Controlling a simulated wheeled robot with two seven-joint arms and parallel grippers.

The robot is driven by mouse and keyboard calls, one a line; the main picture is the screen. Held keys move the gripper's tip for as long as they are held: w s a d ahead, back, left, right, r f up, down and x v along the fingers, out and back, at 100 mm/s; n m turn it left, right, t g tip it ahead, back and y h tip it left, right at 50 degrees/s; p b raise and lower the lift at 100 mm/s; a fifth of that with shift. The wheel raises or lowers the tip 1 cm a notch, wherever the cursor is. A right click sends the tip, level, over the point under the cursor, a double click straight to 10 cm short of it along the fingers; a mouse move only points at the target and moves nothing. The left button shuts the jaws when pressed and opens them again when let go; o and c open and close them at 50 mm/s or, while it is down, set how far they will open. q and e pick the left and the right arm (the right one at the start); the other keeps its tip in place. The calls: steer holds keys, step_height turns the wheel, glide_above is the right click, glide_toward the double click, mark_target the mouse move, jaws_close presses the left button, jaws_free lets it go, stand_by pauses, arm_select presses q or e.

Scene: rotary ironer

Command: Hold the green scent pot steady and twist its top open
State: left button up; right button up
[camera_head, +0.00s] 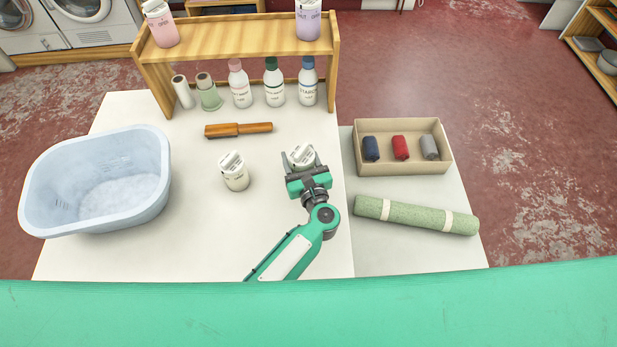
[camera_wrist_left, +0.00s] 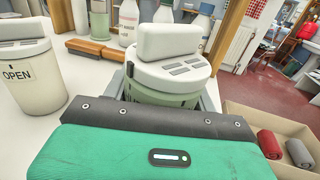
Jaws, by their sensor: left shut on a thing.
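The green scent pot (camera_wrist_left: 160,98) is in the left wrist view, with a pale green body and a white top (camera_wrist_left: 170,72) that carries a raised bar grip and grey slots. The top sits on the pot. In the head view the pot (camera_head: 303,153) stands upright on the white table. My left gripper (camera_head: 302,160) is shut on the pot's body, one finger on each side, below the top. The pot's lower body is hidden by the gripper. My right gripper is in neither view.
A cream pot (camera_head: 235,172) stands to the left, marked OPEN in the wrist view. A wooden-handled brush (camera_head: 238,130) lies behind. A wooden shelf (camera_head: 235,38) with bottles stands at the back. A blue tub (camera_head: 150,195), spool box (camera_head: 440,160) and green roll (camera_head: 415,214) flank the area.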

arm_select(q)
steer(key=shift+w+a, duration=0.15)
steer(key=shift+w, duration=0.25)
steer(key=shift+f, duration=1.2)
steer(key=shift+f, duration=0.2)
steer(key=o, duration=0.8)
steer(key=shift+r, duration=0.3)
steer(key=c, duration=0.9)
